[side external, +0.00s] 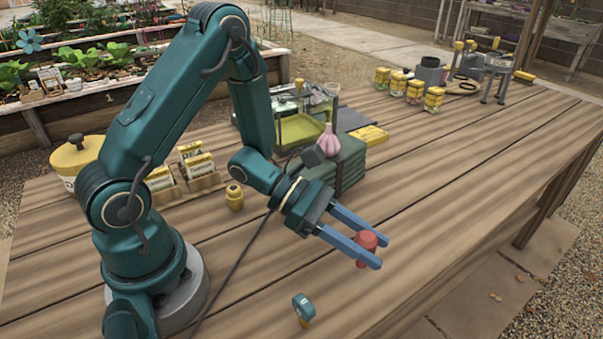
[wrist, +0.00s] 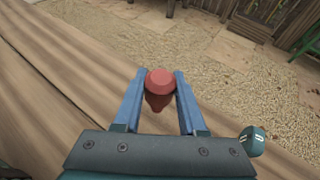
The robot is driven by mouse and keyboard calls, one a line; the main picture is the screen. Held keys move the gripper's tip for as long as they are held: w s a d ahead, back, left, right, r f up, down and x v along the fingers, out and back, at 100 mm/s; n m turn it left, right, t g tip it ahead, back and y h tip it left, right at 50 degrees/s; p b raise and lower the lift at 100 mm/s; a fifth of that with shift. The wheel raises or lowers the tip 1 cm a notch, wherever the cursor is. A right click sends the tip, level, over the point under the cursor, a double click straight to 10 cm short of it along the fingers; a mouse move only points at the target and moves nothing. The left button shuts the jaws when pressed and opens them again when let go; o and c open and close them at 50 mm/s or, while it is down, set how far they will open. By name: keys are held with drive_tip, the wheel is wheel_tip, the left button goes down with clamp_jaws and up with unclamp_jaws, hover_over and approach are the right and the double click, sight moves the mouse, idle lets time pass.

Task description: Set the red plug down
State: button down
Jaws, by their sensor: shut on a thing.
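The red plug (side external: 366,241) is held between the two blue fingers of my gripper (side external: 372,252) near the front edge of the wooden table. In the wrist view the red plug (wrist: 159,88) sits between the fingertips of my gripper (wrist: 160,90), with a finger against each side. Its wider, lighter red end faces the camera and a darker, narrower part shows below it. In the side view the near finger covers part of the plug. I cannot tell how far the plug is above the table.
The wooden table (side external: 430,180) has clear room right of my gripper. A small teal round object (side external: 303,308) stands near the front edge, also in the wrist view (wrist: 252,141). Yellow-lidded jars (side external: 415,91) stand farther back.

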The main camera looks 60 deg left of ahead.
drive_tip(key=shift+c, duration=2.4)
unclamp_jaws()
drive_tip(key=shift+r, duration=0.1)
drive_tip(key=v, duration=1.2)
drive_tip(key=shift+s, duration=0.1)
